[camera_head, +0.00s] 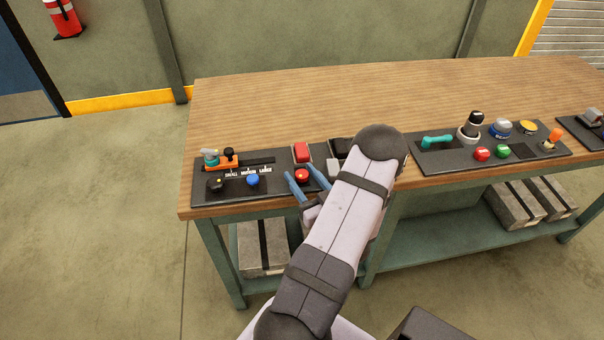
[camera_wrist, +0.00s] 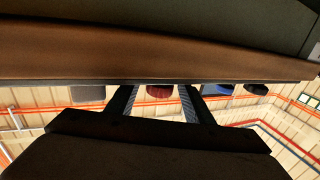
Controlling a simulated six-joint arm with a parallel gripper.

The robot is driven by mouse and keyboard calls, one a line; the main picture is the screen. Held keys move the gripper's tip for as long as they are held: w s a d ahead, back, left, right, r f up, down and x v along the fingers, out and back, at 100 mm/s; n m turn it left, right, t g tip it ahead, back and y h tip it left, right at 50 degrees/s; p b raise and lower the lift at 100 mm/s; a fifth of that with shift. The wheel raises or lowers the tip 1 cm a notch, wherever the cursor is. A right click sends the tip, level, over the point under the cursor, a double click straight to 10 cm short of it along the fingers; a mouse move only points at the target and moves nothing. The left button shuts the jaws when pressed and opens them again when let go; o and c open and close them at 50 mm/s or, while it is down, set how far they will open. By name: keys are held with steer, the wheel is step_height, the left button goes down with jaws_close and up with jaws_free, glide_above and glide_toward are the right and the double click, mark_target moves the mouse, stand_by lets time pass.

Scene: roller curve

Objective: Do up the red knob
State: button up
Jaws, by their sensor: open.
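The red knob (camera_head: 302,175) is a small round cap on the left dark panel, near the bench's front edge. My gripper (camera_head: 300,173) is open, with its two blue-grey fingers reaching to either side of the knob. In the wrist view, which looks upside down, a dark red round thing, apparently the knob (camera_wrist: 160,91), shows between the two fingers (camera_wrist: 156,95), with gaps on both sides. I cannot tell whether either finger touches it. My arm hides part of the panel to the right.
A red block-shaped control (camera_head: 302,152) sits just behind the knob. A blue knob (camera_head: 252,180) and a black knob (camera_head: 215,185) stand to its left, near an orange slider (camera_head: 228,164). A right panel (camera_head: 440,163) holds several controls. The wooden bench top (camera_head: 260,110) behind is clear.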

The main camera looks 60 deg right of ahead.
steer(key=shift+w+d, duration=0.1)
steer(key=shift+w, duration=0.05)
steer(key=shift+c, duration=0.2)
steer(key=c, duration=1)
steer(key=shift+m+h, duration=0.3)
steer(key=shift+w+m+g+h+b, duration=0.2)
steer(key=shift+m+g+h+b, duration=0.75)
steer(key=shift+m+g+h, duration=1.6)
steer(key=m+g+h+b, duration=0.1)
steer(key=m+g+h, duration=0.1)
steer(key=g+h, duration=0.1)
steer(key=shift+g, duration=0.35)
steer(key=shift+r+m+g+h, duration=0.15)
steer(key=shift+m+g+h, duration=0.3)
steer(key=shift+m+g, duration=0.4)
steer(key=shift+s+r+g+b, duration=0.1)
steer(key=shift+g+b, duration=0.2)
steer(key=shift+g, duration=0.05)
